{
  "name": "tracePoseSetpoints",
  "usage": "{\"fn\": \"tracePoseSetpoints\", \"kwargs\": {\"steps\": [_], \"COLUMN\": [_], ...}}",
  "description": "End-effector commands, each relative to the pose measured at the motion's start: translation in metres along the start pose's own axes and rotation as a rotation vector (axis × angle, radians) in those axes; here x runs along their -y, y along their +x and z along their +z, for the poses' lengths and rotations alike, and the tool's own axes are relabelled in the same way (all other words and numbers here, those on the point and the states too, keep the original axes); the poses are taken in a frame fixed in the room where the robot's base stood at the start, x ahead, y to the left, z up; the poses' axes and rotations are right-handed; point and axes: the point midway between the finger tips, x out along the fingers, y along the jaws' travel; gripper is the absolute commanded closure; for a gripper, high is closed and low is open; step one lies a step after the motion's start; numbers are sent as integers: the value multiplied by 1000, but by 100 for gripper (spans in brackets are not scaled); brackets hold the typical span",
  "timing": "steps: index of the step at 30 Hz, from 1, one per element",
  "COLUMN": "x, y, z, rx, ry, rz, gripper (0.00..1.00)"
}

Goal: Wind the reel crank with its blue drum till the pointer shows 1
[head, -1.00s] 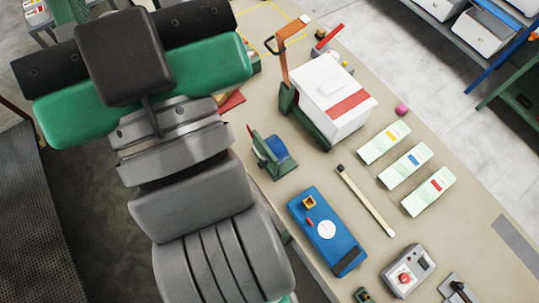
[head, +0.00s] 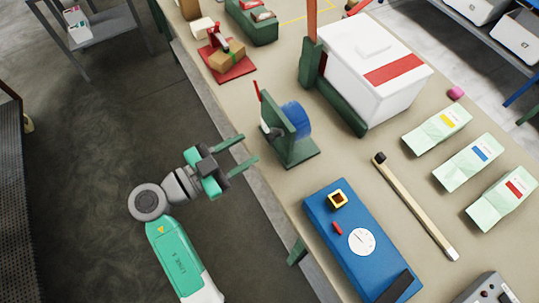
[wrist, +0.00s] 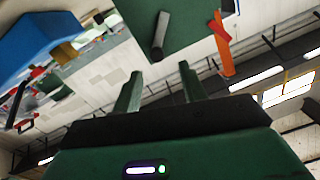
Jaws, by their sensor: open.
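The reel stands near the left edge of the bench in the head view. It has a green upright plate, a blue drum (head: 296,118) on the right side and a green base (head: 300,156). A thin red bar (head: 257,91) rises at its upper left. A small dark and pale crank part (head: 268,129) shows on the plate's left face. My gripper (head: 250,147) is open and empty, just left of the reel, its fingers pointing at it. In the wrist view, a grey peg-like handle (wrist: 160,35) stands on the green plate (wrist: 182,38), beyond the fingertips and apart from them.
A blue panel (head: 318,205) lies in front of the reel, with a wooden bar (head: 420,210) to its right. A white box (head: 345,85) in a green frame stands behind right. A red stand (head: 238,70) with a brown block is behind left. Open floor lies left of the bench.

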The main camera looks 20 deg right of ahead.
Motion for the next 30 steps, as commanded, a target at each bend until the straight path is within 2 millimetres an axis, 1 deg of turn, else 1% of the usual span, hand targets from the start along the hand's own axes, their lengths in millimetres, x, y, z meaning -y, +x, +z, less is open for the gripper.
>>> {"fn": "tracePoseSetpoints", "kwargs": {"steps": [1, 5, 7, 10, 15, 18, 20, 23, 29, 30], "x": [-4, -5, -5, -5, -5, -5, -5, -5, -5, -5], "y": [-2, -3, 2, 18, 51, 65, 70, 75, 76, 75], "z": [8, 6, 5, 4, 3, 3, 3, 2, 2, 2], "rx": [-20, -37, -36, -36, -35, -34, -34, -34, -34, -34], "ry": [4, 12, 12, 11, 11, 11, 11, 10, 10, 10], "rz": [6, 11, 12, 13, 12, 10, 10, 9, 8, 8], "gripper": [58, 58, 58, 58, 58, 58, 58, 58, 58, 62]}}
